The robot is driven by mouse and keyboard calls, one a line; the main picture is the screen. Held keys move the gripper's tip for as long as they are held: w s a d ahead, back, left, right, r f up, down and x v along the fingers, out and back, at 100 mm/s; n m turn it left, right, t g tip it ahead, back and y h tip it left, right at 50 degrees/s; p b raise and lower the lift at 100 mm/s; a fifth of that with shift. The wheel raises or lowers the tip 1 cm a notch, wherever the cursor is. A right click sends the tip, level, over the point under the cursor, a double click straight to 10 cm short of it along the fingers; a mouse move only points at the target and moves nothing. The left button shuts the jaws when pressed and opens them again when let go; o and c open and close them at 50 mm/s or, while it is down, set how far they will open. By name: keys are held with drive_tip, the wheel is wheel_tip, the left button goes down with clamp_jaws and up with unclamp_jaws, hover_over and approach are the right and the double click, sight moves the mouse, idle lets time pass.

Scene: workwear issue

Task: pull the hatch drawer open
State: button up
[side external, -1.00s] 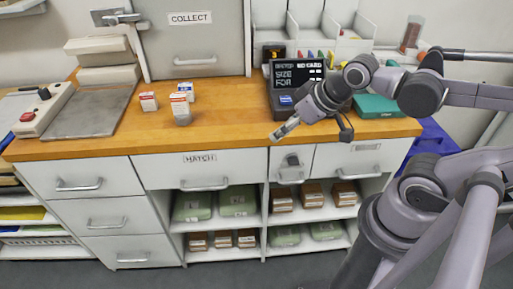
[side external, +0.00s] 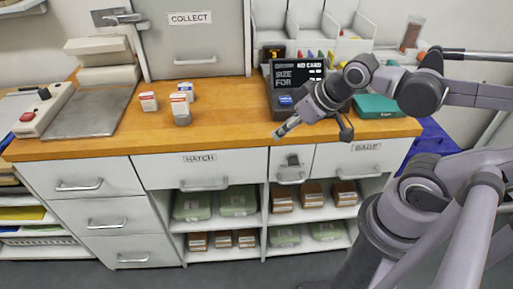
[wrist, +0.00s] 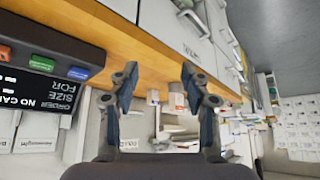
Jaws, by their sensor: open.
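The hatch drawer (side external: 226,169) is a white drawer front under the wooden counter, labelled HATCH, with a silver bar handle (side external: 204,185) along its lower edge. It sits flush with the fronts beside it and looks closed. My gripper (side external: 280,133) is above the counter's front edge, to the upper right of the hatch drawer, apart from its handle. In the wrist view my gripper (wrist: 156,85) has its two fingers spread with nothing between them. The wrist view is turned sideways, and white drawer fronts show at its top right.
The wooden counter (side external: 232,112) carries small boxes (side external: 180,105), a dark display unit (side external: 284,97) and a teal case (side external: 379,106). A narrow drawer with a latch (side external: 290,166) and another labelled drawer (side external: 352,158) adjoin on the right. Open shelves with green and brown packs lie below.

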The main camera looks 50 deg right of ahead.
drive_tip(key=w+a+r+n+g, duration=0.25)
drive_tip(key=w+r, duration=0.25)
drive_tip(key=r, duration=0.3)
drive_tip(key=n+g+h, duration=0.2)
drive_tip(key=n+g, duration=0.1)
drive_tip(key=n, duration=0.4)
hover_over(204, 188)
drive_tip(key=s+a, duration=0.2)
drive_tip(key=s+a+f+x, duration=0.1)
drive_tip(key=s+a+x, duration=0.1)
drive_tip(key=x, duration=0.9)
drive_tip(key=s+a+x, duration=0.1)
drive_tip(key=a+x, duration=0.1)
drive_tip(key=x, duration=0.9)
drive_tip(key=shift+m, duration=0.25)
drive_tip(key=x, duration=1.1)
clamp_jaws()
